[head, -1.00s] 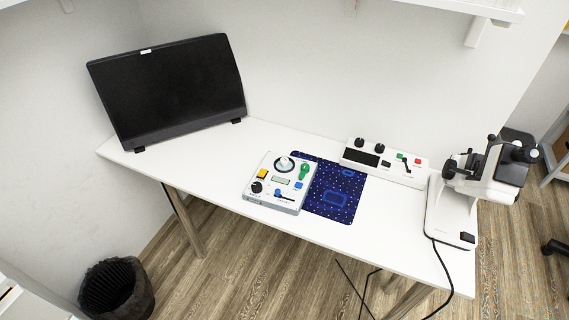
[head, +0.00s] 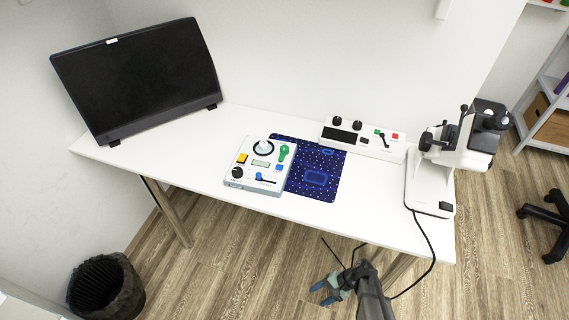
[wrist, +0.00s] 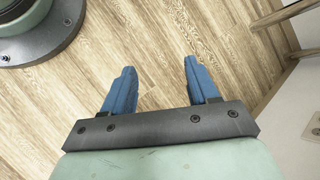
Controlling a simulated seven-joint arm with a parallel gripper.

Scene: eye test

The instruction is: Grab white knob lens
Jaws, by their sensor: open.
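The white knob (head: 263,147) stands on a dark ring at the top of a white control box (head: 232,187) on the table. No separate lens can be told apart. My gripper (head: 323,291) is low in the head view, in front of the table and below its top, well apart from the knob. In the wrist view my gripper (wrist: 160,66) shows two blue fingers spread apart with nothing between them. The wrist view shows only floor beneath them, and no knob.
The box also carries a green knob (head: 284,152), a yellow button (head: 242,158) and a blue slider (head: 260,176). A dark blue mat (head: 328,188), a second control box (head: 393,151), a microscope (head: 462,150) and a monitor (head: 140,80) share the white table (head: 180,160). Its front left is clear.

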